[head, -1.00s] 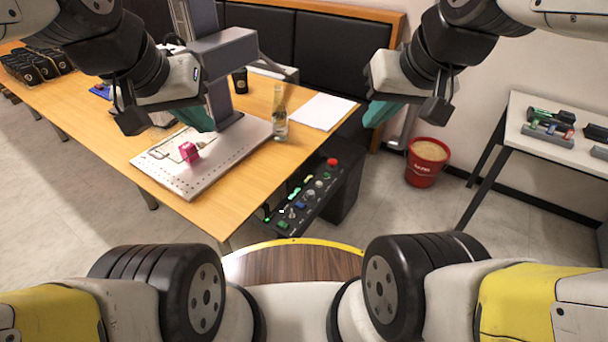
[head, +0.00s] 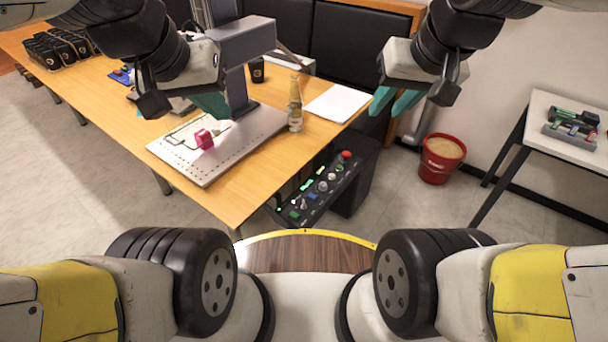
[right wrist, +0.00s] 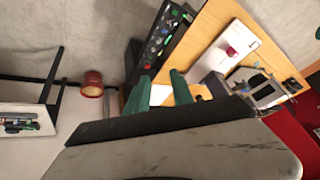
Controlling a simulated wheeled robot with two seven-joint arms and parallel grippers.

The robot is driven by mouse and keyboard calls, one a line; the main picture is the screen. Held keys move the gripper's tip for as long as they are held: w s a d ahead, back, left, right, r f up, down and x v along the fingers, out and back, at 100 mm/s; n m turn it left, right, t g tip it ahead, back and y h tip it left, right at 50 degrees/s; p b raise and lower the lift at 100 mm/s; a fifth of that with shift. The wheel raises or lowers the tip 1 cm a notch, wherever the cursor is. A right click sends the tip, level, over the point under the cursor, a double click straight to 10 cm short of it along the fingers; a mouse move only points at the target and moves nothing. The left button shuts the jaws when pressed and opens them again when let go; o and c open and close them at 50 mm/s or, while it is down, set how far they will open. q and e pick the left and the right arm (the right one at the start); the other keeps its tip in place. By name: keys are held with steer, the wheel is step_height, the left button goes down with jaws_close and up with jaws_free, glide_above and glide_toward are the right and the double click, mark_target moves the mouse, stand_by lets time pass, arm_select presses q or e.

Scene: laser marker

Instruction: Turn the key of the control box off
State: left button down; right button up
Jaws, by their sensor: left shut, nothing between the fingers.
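The black control box (head: 340,178) stands beside the near right end of the wooden table, below its top. Its sloped panel carries a red mushroom button (head: 346,155), green lights and several small knobs and switches; which one is the key is too small to tell. The control box also shows at the top of the right wrist view (right wrist: 160,42). My right gripper (head: 391,102) is above and to the right of the box in the head view, its teal fingers apart and empty. My left gripper (head: 214,104) is shut and empty over the table, near the marking machine.
The laser marker's grey column (head: 236,75) and white plate (head: 225,150) with a pink block (head: 204,139) are on the table (head: 240,205). A bottle (head: 295,108) stands near its edge. A red bucket (head: 438,160) and a white side table (head: 540,125) are at right.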

steer(key=w+a+f+g+h, duration=0.1)
steer(key=w+a+f+g, duration=0.1)
steer(key=w+f, duration=0.65)
steer(key=n+g, duration=0.1)
steer(key=g, duration=0.3)
glide_above(304, 204)
steer(key=w, duration=0.1)
steer(key=shift+h, duration=0.4)
step_height(304, 204, down, 28)
steer(key=shift+w+f, duration=0.15)
step_height(304, 204, down, 8)
steer(key=shift+f, duration=0.1)
jaws_close()
